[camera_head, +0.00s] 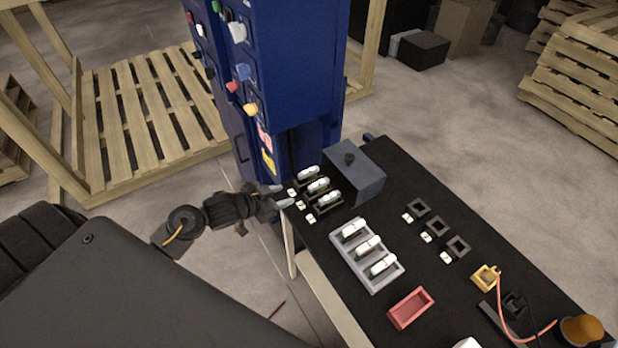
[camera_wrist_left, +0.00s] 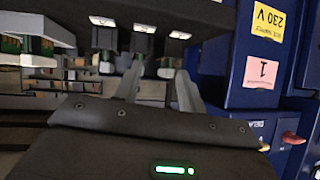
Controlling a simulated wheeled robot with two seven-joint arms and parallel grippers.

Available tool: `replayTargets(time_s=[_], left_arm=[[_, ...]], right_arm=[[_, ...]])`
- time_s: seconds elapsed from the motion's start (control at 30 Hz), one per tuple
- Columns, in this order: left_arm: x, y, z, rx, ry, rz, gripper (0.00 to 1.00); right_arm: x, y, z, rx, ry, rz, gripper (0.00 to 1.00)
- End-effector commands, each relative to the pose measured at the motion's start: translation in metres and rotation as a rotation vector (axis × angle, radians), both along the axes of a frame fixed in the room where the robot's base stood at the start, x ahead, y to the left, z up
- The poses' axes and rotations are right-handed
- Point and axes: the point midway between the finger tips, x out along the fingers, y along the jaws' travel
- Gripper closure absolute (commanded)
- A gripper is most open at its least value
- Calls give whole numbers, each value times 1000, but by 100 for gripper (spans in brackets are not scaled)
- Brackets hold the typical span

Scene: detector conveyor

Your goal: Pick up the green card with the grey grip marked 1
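Three cards with pale grips stand in black slots at the table's near left edge: a far one (camera_head: 308,173), a middle one (camera_head: 318,185) and a near one (camera_head: 329,197). Three more pale-gripped pieces stand in a grey rack (camera_head: 360,272). The marks on the grips are too small to read, so I cannot tell which is marked 1. Green card edges (camera_wrist_left: 103,58) show beyond my fingers in the left wrist view. My left gripper (camera_head: 282,195) is open and empty, just left of the black slots; its spread fingers also show in the left wrist view (camera_wrist_left: 158,72). My right gripper is out of view.
A grey box (camera_head: 355,172) stands behind the slots and a blue cabinet (camera_head: 285,80) rises beyond. Small white tags (camera_head: 300,206) line the table edge. A red tray (camera_head: 410,308), empty black holders (camera_head: 436,226) and a yellow holder (camera_head: 485,278) with a red cable are on the right.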

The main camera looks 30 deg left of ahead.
Motion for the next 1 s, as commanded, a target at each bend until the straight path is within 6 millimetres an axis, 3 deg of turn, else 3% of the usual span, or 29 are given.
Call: replayTargets(time_s=[0.13, 0.4, 0.53, 0.8, 1.0], left_arm=[[26, 16, 19, -85, -57, -87, 60], [35, 23, 32, -156, -79, -144, 60], [41, 20, 30, -158, -80, -143, 60], [73, 1, 15, -158, -79, -142, 60], [80, -3, 10, -155, -79, -142, 60]], right_arm=[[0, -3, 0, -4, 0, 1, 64], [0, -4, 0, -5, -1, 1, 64], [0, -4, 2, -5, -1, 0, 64], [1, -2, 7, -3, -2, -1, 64], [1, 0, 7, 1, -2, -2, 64]])
